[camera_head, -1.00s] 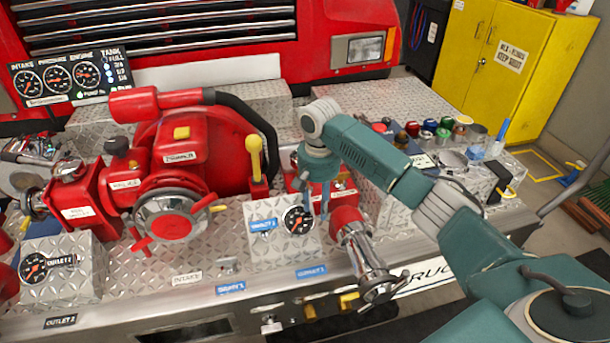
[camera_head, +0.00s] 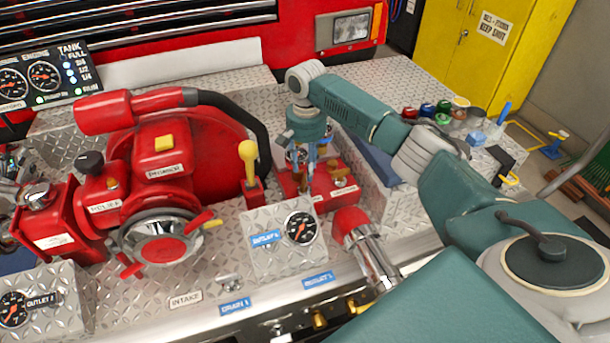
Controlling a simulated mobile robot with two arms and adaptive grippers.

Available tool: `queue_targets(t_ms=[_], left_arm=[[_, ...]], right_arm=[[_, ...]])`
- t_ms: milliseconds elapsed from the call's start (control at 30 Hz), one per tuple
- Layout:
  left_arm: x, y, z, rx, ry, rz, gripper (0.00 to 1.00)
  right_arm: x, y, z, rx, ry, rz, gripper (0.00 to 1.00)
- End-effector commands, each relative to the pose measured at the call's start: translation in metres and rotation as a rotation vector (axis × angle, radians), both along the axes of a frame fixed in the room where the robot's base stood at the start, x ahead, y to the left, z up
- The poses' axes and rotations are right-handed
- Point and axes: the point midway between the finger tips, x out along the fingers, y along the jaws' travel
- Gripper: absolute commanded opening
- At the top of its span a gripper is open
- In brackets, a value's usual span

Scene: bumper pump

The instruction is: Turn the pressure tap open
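A low red block (camera_head: 338,196) with small brass-coloured fittings on top stands on the diamond-plate deck. Which fitting is the pressure tap I cannot tell, as labels there are too small to read. My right gripper (camera_head: 311,178) points down over this block, fingers in front of its fittings and partly hiding them. Whether the fingers touch a fitting I cannot tell. The finger gap is too small to judge. My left gripper is not in view.
A yellow-knobbed lever (camera_head: 249,163) stands left of the block. A gauge box (camera_head: 285,251) and a red-and-chrome outlet (camera_head: 366,245) are in front. The red pump (camera_head: 172,160) fills the left. Coloured caps (camera_head: 427,110) sit at right behind my arm.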

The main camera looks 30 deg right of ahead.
Motion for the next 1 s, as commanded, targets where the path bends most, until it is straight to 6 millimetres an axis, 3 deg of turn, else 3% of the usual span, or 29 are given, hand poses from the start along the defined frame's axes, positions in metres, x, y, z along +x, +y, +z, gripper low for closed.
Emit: queue_targets(t_ms=[167, 300, 467, 667, 700, 867, 1000], left_arm=[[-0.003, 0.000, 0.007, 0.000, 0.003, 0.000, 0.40], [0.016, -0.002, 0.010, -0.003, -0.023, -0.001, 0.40], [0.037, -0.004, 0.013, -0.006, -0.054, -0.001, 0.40], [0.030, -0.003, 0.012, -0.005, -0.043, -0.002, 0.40], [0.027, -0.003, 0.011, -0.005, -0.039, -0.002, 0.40], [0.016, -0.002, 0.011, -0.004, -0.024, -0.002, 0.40], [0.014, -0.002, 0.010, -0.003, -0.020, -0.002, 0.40]], right_arm=[[0.000, 0.001, -0.031, 0.000, 0.003, 0.000, 0.35], [0.000, 0.000, -0.046, 0.000, 0.001, 0.000, 0.35], [0.000, 0.000, -0.054, -0.001, 0.001, 0.001, 0.35], [0.000, 0.001, -0.054, 0.000, 0.000, 0.001, 0.35], [0.000, 0.001, -0.054, 0.000, 0.000, 0.001, 0.33], [0.000, 0.001, -0.054, 0.000, 0.000, 0.001, 0.02], [0.000, 0.001, -0.054, 0.000, 0.000, 0.001, 0.00]])
